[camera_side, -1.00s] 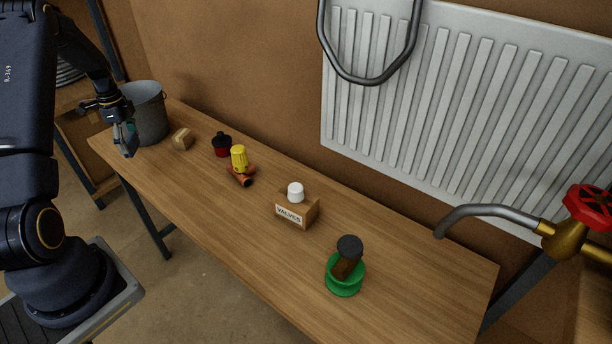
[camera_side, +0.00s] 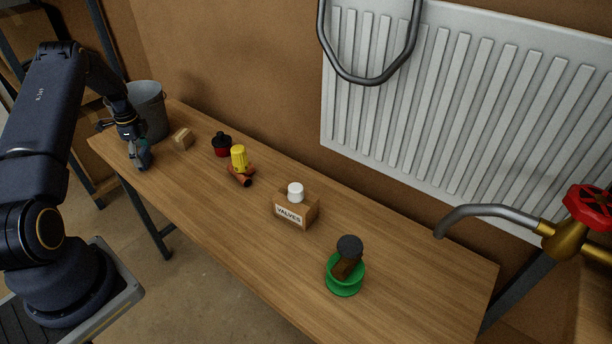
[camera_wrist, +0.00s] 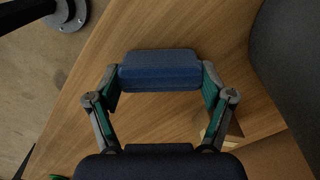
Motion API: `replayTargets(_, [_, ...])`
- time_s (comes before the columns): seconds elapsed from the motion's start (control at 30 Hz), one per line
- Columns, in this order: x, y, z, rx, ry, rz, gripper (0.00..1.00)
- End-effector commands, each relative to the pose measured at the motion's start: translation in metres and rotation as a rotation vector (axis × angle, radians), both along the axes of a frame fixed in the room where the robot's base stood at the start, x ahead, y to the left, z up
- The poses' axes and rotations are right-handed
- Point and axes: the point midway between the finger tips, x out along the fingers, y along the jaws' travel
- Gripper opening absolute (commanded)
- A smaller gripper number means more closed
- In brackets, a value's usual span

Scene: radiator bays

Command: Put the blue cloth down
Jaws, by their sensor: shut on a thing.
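The blue cloth (camera_wrist: 160,70) is a folded, block-like pad between the two fingers of my gripper (camera_wrist: 161,80) in the wrist view. The fingers press on its left and right ends. The wooden bench top shows beyond it; I cannot tell whether the cloth touches the wood. In the side view my gripper (camera_side: 141,163) points down over the left end of the bench (camera_side: 205,208), in front of the grey bucket. The cloth is mostly hidden there by the fingers.
The grey bucket (camera_side: 150,112) stands just behind my gripper. A small wooden block (camera_side: 182,138), a red and black part (camera_side: 222,146), a yellow-capped valve (camera_side: 239,158), a VALVES box (camera_side: 297,211) and a green spool (camera_side: 344,278) follow rightward. The bench's front strip is clear.

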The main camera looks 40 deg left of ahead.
Motion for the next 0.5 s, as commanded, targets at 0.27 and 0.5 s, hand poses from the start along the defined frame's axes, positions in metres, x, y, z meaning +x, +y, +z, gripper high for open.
replayTargets(0.27, [-0.0001,0.0001,-0.0001,0.0,0.0,0.0,1.0])
replayTargets(0.5, [0.0,0.0001,0.0004,0.001,-0.001,0.0,1.0])
